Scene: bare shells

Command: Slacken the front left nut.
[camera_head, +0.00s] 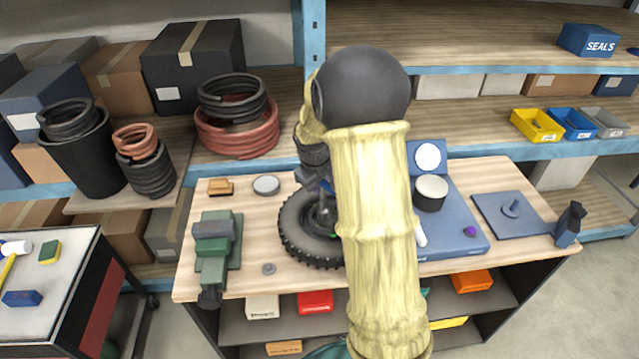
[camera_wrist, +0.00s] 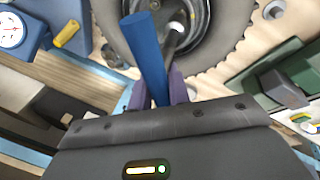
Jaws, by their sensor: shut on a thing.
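A black tyred wheel (camera_head: 300,248) lies flat on the wooden bench, its right part hidden behind my arm. Its tyre (camera_wrist: 235,65) and grey rim fill the top of the wrist view. My gripper (camera_wrist: 160,88) has purple fingers shut on a blue-handled tool (camera_wrist: 146,55). The tool's handle crosses the tyre and points towards the rim. A grey metal piece (camera_wrist: 170,38) shows beside the handle at the rim; I cannot tell whether it belongs to the tool. In the head view my arm covers most of the gripper. I cannot make out the front left nut.
A green vise (camera_head: 213,245) stands left of the wheel. A small grey part (camera_head: 268,269) lies before it and a round dish (camera_head: 266,185) behind.

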